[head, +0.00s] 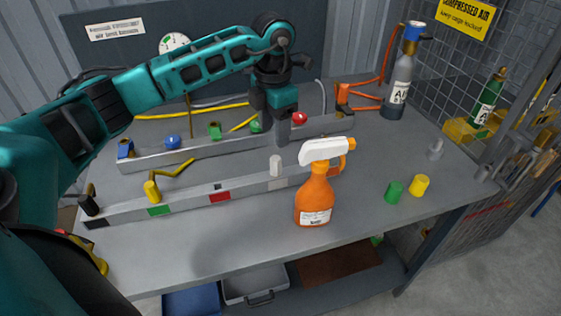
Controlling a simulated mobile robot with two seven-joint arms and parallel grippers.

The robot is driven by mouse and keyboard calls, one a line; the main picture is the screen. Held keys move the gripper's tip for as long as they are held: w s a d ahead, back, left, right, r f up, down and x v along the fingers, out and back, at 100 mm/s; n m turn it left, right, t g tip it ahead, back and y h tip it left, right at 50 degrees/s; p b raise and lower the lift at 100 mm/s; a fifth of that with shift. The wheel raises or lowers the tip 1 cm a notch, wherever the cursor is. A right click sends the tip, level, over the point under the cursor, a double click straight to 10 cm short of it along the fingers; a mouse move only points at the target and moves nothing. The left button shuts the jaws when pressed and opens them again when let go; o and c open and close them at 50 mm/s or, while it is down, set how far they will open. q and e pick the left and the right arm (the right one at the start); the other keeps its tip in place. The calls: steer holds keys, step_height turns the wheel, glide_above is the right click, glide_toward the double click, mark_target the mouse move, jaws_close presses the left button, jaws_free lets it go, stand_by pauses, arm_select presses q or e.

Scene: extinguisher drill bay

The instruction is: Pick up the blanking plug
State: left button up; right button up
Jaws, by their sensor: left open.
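My left gripper (283,138) points down over the right part of the rear rail (190,155), between a green fitting (256,126) and a red knob (299,118). It is open, and I see nothing held in it. No part is labelled as the blanking plug. A small white plug-like piece (276,165) stands upright on the front rail (185,204), below the gripper in the picture. A green cylinder (394,192) and a yellow cylinder (420,185) stand loose at the bench's right, with a small grey piece (435,149) behind them. My right gripper is out of view.
An orange spray bottle (315,200) with a white head stands in front of the front rail's right end. A grey air cylinder (399,85) stands at the back right by the mesh. Yellow and black pieces (88,205) sit on the front rail. The front bench surface (240,240) is mostly clear.

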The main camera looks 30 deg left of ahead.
mark_target(276, 158)
arm_select(q)
steer(key=f, duration=1)
steer(key=shift+s+d+f, duration=0.15)
steer(key=shift+d+f, duration=0.05)
steer(key=shift+f, duration=0.1)
steer(key=shift+c, duration=0.2)
jaws_close()
